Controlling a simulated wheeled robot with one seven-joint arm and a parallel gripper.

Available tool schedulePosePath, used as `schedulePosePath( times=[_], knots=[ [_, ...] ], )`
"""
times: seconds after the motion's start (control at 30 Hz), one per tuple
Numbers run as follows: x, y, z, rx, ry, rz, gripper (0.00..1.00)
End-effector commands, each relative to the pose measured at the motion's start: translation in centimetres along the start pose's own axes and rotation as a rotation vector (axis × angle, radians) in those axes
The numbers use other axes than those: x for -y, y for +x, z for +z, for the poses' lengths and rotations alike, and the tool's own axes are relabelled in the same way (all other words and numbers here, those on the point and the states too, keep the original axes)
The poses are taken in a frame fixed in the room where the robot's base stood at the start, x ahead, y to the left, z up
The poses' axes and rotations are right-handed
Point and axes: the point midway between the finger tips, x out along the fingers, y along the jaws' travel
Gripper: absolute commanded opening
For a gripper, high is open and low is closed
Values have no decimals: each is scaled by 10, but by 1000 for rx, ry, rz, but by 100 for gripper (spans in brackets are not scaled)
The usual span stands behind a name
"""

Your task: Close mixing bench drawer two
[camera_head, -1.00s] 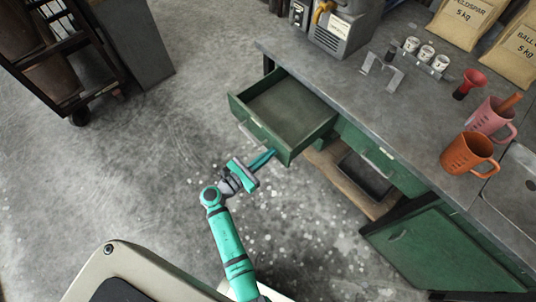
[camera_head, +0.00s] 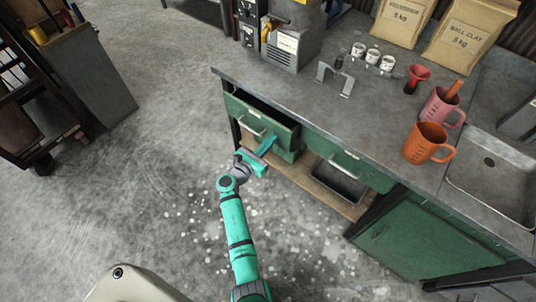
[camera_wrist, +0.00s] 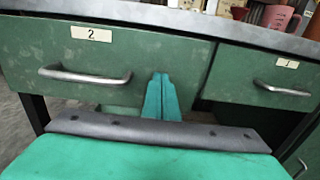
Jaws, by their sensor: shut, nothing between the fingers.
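Drawer two is the left green drawer (camera_head: 272,128) of the mixing bench, with a metal bar handle. It is partly open in the head view, with a dark gap behind its front's top edge. In the wrist view its front (camera_wrist: 150,55) carries a label "2". My gripper (camera_head: 270,143) is shut and empty, its fingertips against or very close to the right part of the drawer front, right of the handle. It also shows in the wrist view (camera_wrist: 161,78). I cannot tell whether the tips touch.
A second green drawer (camera_head: 350,160), labelled "1" in the wrist view, sits to the right and looks shut. A green cabinet door (camera_head: 420,240) is below right. The benchtop (camera_head: 300,95) holds mugs, bags and a machine.

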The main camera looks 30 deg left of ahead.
Motion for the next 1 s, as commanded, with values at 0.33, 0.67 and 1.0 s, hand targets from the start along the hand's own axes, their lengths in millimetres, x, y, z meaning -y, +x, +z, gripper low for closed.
schedulePosePath(
  times=[0.33, 0.67, 1.0],
  knots=[
    [-2, 64, 0, 0, 0, 1, 0],
    [-1, 77, 1, 0, 2, 3, 0],
    [1, 79, 2, -1, 5, -2, 0]
  ],
)
